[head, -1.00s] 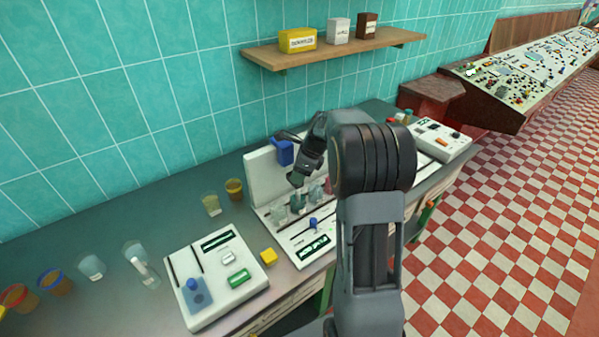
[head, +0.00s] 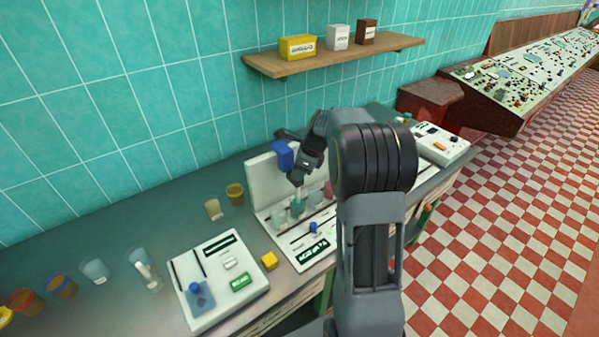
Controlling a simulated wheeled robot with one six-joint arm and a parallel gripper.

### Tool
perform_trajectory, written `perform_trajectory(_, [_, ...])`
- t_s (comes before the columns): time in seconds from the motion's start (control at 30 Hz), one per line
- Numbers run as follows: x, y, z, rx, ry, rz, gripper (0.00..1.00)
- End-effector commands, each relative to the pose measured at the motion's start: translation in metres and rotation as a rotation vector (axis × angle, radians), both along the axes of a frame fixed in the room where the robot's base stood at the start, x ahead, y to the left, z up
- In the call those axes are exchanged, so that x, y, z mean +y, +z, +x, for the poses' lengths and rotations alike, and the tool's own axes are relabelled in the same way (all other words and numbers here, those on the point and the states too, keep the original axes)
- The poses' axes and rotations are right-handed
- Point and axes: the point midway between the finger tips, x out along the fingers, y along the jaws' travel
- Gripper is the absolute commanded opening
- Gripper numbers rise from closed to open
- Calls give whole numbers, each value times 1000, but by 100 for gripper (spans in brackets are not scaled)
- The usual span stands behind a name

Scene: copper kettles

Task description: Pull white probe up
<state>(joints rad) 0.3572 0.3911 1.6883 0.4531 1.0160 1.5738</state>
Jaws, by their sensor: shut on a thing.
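My gripper (head: 298,181) is shut above the row of glass beakers on the white stand (head: 262,175). It points down over a beaker with green liquid (head: 298,208). A thin pale piece, the white probe (head: 298,193), shows just under the fingertips, between them and this beaker; most of it is hidden or too small to make out. I cannot tell if its lower end is still inside the beaker. A blue block (head: 283,155) shows beside my gripper, at the upper left.
A clear beaker (head: 278,217) and a pink one (head: 328,190) stand on either side. A white device (head: 222,283) and a yellow cube (head: 269,261) are at the left front. A shelf (head: 335,55) with boxes hangs above. Several cups stand on the left counter.

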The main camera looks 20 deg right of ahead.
Motion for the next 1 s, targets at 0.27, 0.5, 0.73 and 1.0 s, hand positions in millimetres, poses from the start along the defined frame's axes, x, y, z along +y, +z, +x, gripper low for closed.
perform_trajectory(0.27, [0, 46, 0, -2, 0, -1, 0])
perform_trajectory(0.5, [0, 43, 1, -2, 0, 0, 0])
perform_trajectory(0.73, [0, 43, 0, -2, 0, 0, 46])
perform_trajectory(1.0, [0, 43, 0, -2, 0, -1, 51])
